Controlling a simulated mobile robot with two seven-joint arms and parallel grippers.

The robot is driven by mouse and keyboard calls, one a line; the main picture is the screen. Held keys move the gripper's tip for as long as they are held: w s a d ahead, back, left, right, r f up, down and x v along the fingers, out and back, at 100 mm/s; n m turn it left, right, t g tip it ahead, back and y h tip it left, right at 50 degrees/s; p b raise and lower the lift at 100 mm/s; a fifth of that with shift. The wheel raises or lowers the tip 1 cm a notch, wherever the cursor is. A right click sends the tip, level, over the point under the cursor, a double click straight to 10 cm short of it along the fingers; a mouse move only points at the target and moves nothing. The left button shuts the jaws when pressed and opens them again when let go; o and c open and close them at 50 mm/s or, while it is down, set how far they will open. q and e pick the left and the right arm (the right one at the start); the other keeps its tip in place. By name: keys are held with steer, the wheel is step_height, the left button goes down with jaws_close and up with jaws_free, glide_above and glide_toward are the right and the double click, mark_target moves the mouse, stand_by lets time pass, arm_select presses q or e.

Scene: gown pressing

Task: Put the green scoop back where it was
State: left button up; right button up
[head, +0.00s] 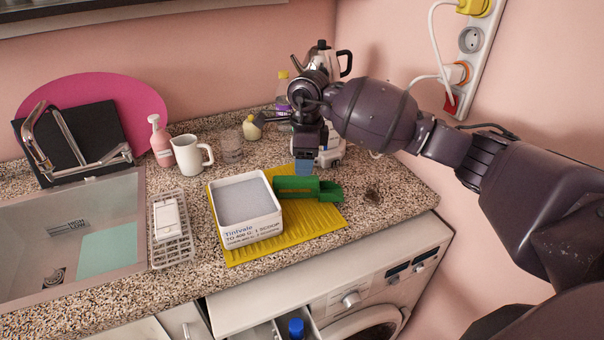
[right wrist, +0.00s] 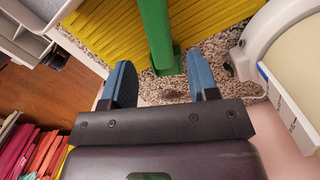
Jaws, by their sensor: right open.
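The green scoop (head: 297,187) lies on the yellow ribbed mat (head: 310,231), just right of the white tub (head: 252,232). The tub holds pale grey powder and has printed text on its front. My right gripper (head: 304,168) is just above and behind the scoop in the head view, with blue fingers pointing down. In the right wrist view its fingers (right wrist: 158,68) are apart, and the green scoop (right wrist: 155,35) shows ahead, in line with the gap between them. Nothing is held. My left gripper is not in view.
A kettle (head: 322,62), a bottle and a white appliance stand behind my right gripper. A white mug (head: 190,155), a glass and a pink soap bottle (head: 160,140) stand further left. A white rack (head: 171,232) lies between sink and tub. An open drawer is below the counter.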

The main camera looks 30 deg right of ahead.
mark_target(305, 178)
steer(key=r, duration=0.6)
steer(key=shift+s+d, duration=0.15)
steer(key=shift+d, duration=0.05)
steer(key=shift+f, duration=0.1)
